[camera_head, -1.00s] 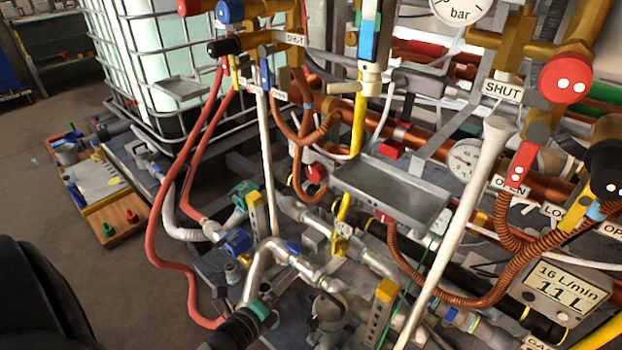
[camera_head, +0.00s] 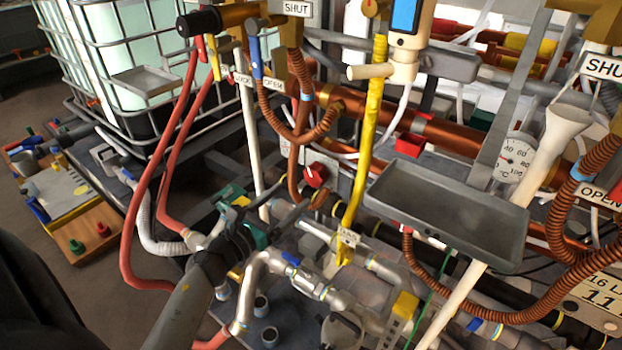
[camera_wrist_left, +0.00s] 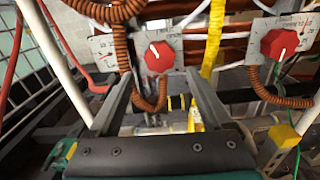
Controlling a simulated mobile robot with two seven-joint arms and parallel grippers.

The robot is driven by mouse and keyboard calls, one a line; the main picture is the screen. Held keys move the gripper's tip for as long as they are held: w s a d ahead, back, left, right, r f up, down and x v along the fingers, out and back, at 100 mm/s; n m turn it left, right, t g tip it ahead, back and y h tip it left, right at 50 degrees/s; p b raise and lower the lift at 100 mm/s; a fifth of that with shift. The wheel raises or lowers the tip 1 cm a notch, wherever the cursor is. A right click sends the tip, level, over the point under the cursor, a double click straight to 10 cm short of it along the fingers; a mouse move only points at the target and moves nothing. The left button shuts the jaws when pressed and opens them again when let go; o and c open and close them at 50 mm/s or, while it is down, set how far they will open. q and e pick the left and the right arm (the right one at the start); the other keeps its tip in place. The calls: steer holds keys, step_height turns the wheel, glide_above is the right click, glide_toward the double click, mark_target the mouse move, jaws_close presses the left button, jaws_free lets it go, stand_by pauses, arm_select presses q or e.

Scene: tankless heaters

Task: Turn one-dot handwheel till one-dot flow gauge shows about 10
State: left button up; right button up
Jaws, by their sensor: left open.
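A red many-sided knob with a white pointer line (camera_head: 316,175) sits on a grey plate beyond my left gripper (camera_head: 272,203). In the left wrist view this red knob (camera_wrist_left: 160,57) shows between the two open fingers (camera_wrist_left: 158,80), beyond their tips, with nothing held. A second red knob (camera_wrist_left: 279,43) is to its right. No dot is readable on either knob, so I cannot tell which is the one-dot handwheel. My right gripper is not in view.
A white upright pipe (camera_head: 252,140) and a yellow pipe (camera_head: 366,140) flank the knob. Corrugated copper hoses (camera_head: 300,135) hang above it. A grey tray (camera_head: 445,215) juts out at right. Red hoses (camera_head: 150,190) loop at left, beside a caged white tank (camera_head: 60,60).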

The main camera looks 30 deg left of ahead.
mark_target(312, 177)
arm_select(q)
steer(key=w, duration=0.5)
steer(key=w+b, duration=0.1)
steer(key=w, duration=0.2)
steer(key=shift+d, duration=0.25)
steer(key=shift+w, duration=0.5)
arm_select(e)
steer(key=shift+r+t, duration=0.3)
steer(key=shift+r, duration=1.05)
arm_select(q)
steer(key=shift+c, duration=0.2)
steer(key=c, duration=1)
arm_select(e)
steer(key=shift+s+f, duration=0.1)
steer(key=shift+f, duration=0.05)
